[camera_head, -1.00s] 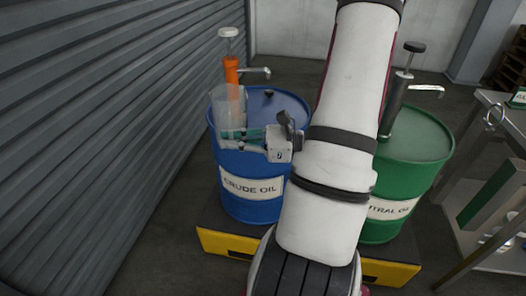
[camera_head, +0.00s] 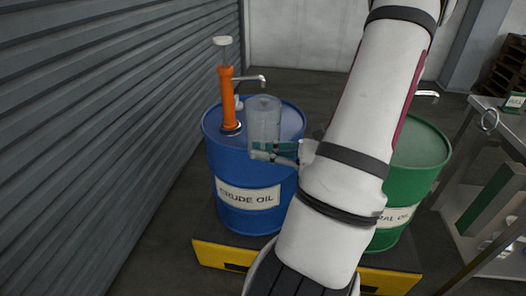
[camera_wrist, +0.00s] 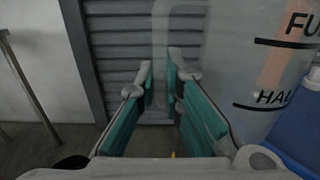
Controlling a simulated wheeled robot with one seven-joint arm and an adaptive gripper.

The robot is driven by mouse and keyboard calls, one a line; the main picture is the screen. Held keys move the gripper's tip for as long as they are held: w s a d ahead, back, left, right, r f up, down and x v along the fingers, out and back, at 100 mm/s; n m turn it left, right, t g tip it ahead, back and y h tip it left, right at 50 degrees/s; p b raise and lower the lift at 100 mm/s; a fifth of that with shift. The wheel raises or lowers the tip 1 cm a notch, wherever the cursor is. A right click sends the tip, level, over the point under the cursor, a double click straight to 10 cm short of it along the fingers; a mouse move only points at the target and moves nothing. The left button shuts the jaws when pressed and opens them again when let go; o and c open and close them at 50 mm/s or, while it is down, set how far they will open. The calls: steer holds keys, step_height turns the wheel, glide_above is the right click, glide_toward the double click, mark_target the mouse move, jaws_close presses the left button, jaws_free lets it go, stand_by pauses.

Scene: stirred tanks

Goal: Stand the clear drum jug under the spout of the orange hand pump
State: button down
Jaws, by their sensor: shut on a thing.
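The clear drum jug (camera_head: 264,118) is upright at the front right of the blue drum's top in the head view. Its mouth appears just below the spout (camera_head: 250,79) of the orange hand pump (camera_head: 227,98); I cannot tell how far in front of the spout it is. I cannot tell whether its base touches the lid. My gripper (camera_head: 274,151) is at the jug's lower right side, its teal fingers shut on the handle. In the wrist view the fingers (camera_wrist: 162,95) close around the clear handle (camera_wrist: 160,55), and the marked jug wall (camera_wrist: 255,75) fills the right.
The blue crude oil drum (camera_head: 225,172) stands on a yellow-edged platform (camera_head: 222,256) beside a green drum (camera_head: 418,150) with its own spout (camera_head: 427,95). A grey shutter wall (camera_head: 120,130) is close on the left. A metal table (camera_head: 478,125) is at the right.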

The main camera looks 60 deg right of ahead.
steer(key=shift+w+d+f+b, duration=0.2)
steer(key=shift+w+d+f, duration=0.3)
steer(key=shift+d+f, duration=0.25)
steer(key=shift+w+d+f+b, duration=0.25)
steer(key=shift+w+d+f, duration=0.3)
steer(key=shift+d, duration=0.25)
steer(key=shift+w+d+f+b, duration=0.2)
steer(key=shift+w+d+f, duration=0.35)
steer(key=shift+d, duration=0.25)
steer(key=shift+w+d+p, duration=0.2)
steer(key=shift+w+d, duration=0.35)
steer(key=shift+d, duration=0.3)
steer(key=shift+w+d+p, duration=0.15)
steer(key=shift+w+d, duration=0.35)
steer(key=shift+d, duration=0.4)
steer(key=shift+w+d+p, duration=0.2)
steer(key=shift+w+d, duration=0.35)
steer(key=shift+d, duration=0.3)
steer(key=shift+w+d+f, duration=0.25)
steer(key=shift+w+d, duration=0.4)
steer(key=shift+d, duration=0.35)
steer(key=shift+w+d+f, duration=0.2)
steer(key=shift+w+d, duration=0.45)
steer(key=shift+d, duration=0.35)
steer(key=shift+f+b, duration=0.35)
steer(key=shift+f, duration=0.25)
steer(key=c, duration=1.6)
jaws_free()
steer(key=shift+c, duration=0.2)
steer(key=shift+s, duration=0.1)
